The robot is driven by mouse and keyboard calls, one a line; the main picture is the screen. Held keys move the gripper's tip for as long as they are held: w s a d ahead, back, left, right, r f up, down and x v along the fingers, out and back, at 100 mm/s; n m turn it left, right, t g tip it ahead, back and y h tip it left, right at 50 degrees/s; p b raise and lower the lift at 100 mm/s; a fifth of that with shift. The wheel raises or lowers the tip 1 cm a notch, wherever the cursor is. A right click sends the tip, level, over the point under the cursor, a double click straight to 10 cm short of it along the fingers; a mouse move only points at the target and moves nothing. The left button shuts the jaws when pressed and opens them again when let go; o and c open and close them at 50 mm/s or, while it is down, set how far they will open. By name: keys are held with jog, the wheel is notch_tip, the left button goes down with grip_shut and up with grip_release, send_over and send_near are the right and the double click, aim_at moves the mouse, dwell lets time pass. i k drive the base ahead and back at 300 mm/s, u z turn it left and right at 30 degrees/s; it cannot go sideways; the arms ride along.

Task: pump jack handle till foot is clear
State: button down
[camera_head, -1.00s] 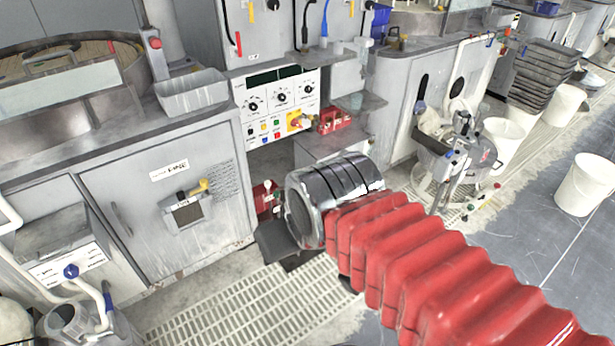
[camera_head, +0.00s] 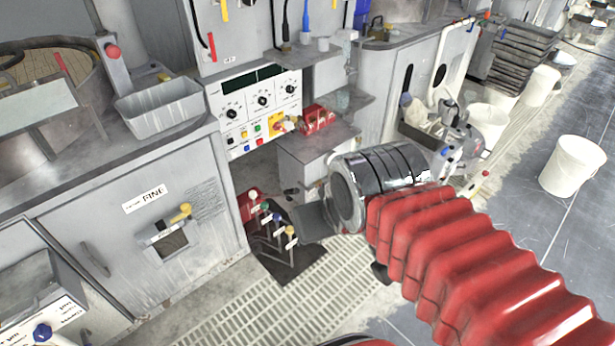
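No jack handle or foot can be picked out for certain. A small red unit (camera_head: 244,207) stands low under the bench. Beside it, several thin levers (camera_head: 278,232) with white, green, blue and yellow knobs rise from a dark mat. My gripper (camera_head: 312,222) shows only as a dark grey piece at the end of my red bellows arm, just right of the levers. It looks apart from them. Its fingers are mostly hidden behind the wrist, so I cannot see whether it holds anything.
A control panel (camera_head: 256,105) with knobs is above the levers. A grey cabinet (camera_head: 140,235) marked FINE stands left. A floor grating (camera_head: 260,310) lies in front. A white bucket (camera_head: 573,166) stands on open floor at right.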

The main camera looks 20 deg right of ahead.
aim_at(295, 190)
jog(key=z, duration=0.05)
jog(key=i, duration=1.3)
jog(key=u, duration=0.7)
